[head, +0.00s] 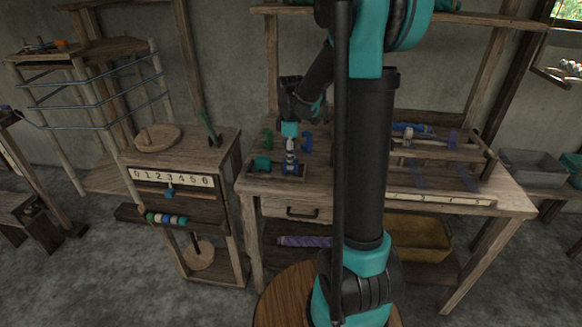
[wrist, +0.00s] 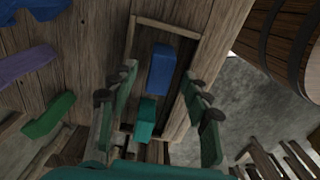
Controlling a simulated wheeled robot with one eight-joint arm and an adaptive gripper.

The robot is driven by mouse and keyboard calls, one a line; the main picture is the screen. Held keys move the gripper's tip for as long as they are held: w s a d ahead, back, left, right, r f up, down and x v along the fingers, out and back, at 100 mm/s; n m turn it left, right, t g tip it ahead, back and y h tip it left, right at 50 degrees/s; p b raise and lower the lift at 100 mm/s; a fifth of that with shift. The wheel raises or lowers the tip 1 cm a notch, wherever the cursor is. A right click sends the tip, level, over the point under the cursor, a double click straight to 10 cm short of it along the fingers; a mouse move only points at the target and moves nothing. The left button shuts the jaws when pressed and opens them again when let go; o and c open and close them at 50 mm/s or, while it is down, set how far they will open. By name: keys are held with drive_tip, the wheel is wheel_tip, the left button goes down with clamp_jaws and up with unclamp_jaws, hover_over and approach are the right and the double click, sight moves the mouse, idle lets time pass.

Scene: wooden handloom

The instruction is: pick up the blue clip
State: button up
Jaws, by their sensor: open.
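The blue clip (wrist: 161,68) shows in the wrist view as a small blue block in a shallow wooden tray (wrist: 168,27). A teal block (wrist: 146,120) lies in the same tray, nearer my gripper's base. My gripper (wrist: 159,84) is open, its two fingers on either side of the tray area, with nothing held between them. In the head view my gripper (head: 290,160) points down over the tray at the left end of the workbench (head: 350,190). It partly hides the clip there, and I cannot tell its height above the clip.
Upright green (head: 268,138) and blue (head: 308,142) pieces stand behind the tray. A small stand with a numbered strip (head: 172,178) is to the left. A barrel (wrist: 285,45) shows at the right of the wrist view. A grey bin (head: 537,166) sits far right.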

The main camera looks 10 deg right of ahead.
drive_tip(key=shift+f, duration=1.25)
drive_tip(key=c, duration=1.1)
drive_tip(key=shift+r, duration=0.2)
wheel_tip(320, 180, up, 20)
drive_tip(key=shift+f, duration=0.15)
